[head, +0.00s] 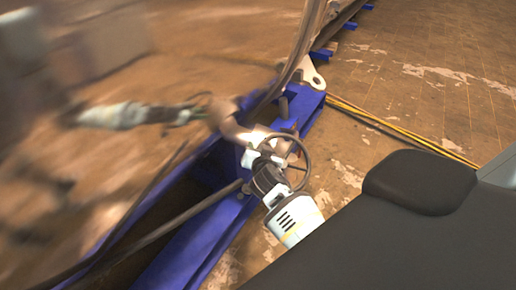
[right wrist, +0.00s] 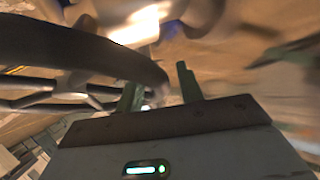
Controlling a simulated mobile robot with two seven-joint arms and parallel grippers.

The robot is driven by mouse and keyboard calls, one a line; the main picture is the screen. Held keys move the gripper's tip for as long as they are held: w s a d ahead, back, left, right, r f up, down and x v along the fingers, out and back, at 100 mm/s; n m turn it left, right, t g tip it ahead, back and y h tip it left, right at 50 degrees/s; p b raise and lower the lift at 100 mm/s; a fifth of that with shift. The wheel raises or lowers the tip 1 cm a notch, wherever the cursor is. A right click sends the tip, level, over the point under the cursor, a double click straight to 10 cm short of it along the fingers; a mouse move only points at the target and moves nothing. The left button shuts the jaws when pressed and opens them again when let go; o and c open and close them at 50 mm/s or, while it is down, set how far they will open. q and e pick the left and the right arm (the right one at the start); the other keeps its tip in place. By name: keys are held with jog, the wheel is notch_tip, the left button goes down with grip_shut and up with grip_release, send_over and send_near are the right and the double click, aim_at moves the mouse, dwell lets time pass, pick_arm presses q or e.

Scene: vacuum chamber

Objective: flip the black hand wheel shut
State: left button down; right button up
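The black hand wheel (head: 308,163) is a thin spoked ring beside the blue frame, near the middle of the head view. In the right wrist view its thick dark rim (right wrist: 85,50) fills the upper left and curves down toward the fingers. My right gripper (head: 268,160) is at the wheel's left side, reaching up from below. In the right wrist view the right gripper (right wrist: 160,88) has its two fingers apart, with the end of the rim's curve showing between them. I cannot tell whether they touch it. My left gripper is not in view.
A blue frame (head: 205,245) runs from the lower left toward the upper right. A dark rod (head: 185,220) crosses it toward the wheel. Yellow cables (head: 400,133) lie on the brown tiled floor (head: 450,75) at the right, which is mostly clear. The left side is blurred.

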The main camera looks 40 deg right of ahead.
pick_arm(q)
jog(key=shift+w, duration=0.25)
pick_arm(e)
jog(key=shift+w+d+f, duration=0.15)
jog(key=shift+w+d, duration=0.1)
jog(key=shift+w, duration=0.15)
jog(key=c, duration=0.7)
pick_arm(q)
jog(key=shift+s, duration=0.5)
pick_arm(e)
grip_shut()
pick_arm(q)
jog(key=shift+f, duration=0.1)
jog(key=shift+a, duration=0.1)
pick_arm(e)
jog(key=shift+r, duration=0.2)
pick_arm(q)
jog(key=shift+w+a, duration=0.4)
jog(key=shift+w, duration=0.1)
pick_arm(e)
jog(key=shift+w+d+r, duration=0.1)
